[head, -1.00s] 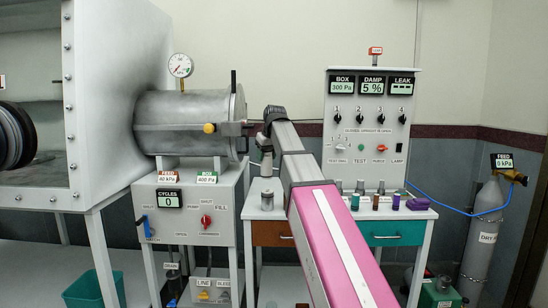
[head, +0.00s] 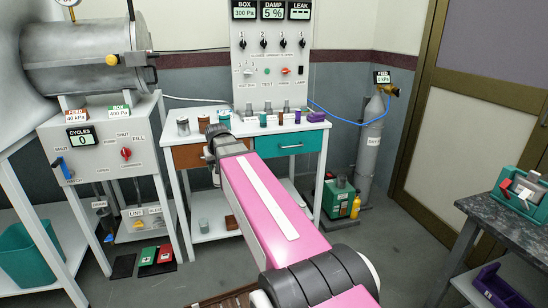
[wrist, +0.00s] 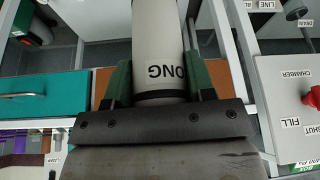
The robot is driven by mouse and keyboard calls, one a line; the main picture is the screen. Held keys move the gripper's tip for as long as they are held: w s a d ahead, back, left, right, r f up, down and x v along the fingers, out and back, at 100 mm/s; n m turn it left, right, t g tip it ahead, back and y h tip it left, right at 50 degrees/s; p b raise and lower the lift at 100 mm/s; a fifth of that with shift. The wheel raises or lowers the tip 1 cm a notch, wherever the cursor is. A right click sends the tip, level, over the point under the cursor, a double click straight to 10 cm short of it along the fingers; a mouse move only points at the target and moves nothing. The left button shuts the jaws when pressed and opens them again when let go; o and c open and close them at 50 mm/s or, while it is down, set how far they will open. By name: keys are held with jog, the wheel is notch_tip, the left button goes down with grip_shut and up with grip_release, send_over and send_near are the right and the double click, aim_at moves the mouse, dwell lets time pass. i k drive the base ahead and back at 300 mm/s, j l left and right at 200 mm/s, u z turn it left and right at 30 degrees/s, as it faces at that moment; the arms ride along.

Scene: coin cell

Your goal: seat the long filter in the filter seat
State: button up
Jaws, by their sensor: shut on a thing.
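The long filter (wrist: 160,45) is a pale cylinder with a dark band at its end. Part of the word LONG shows upside down on it in the wrist view. My gripper (wrist: 160,82) is shut on it, with a green-padded finger on each side. The far end of the filter runs out of the wrist picture. In the head view my gripper (head: 214,140) is in front of the bench with the brown and teal drawers, and the filter is not clearly visible there. I cannot make out the filter seat in either view.
Several small jars and a purple block (head: 316,116) stand on the bench (head: 180,138) under the control panel (head: 272,60). The valve cabinet (head: 100,155) is at left. A dark worktop (head: 480,207) with a green device (head: 522,190) is at right.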

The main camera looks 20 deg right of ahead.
aim_at(338, 196)
jog(key=i+l+z, duration=0.1)
jog(key=z, duration=0.25)
jog(key=i+l+z, duration=0.1)
jog(key=z, duration=0.25)
jog(key=i+l+z, duration=0.1)
jog(key=z, duration=0.25)
jog(key=i+l+z, duration=0.15)
jog(key=i, duration=0.45)
jog(key=i+l+z, duration=0.2)
jog(key=i, duration=0.45)
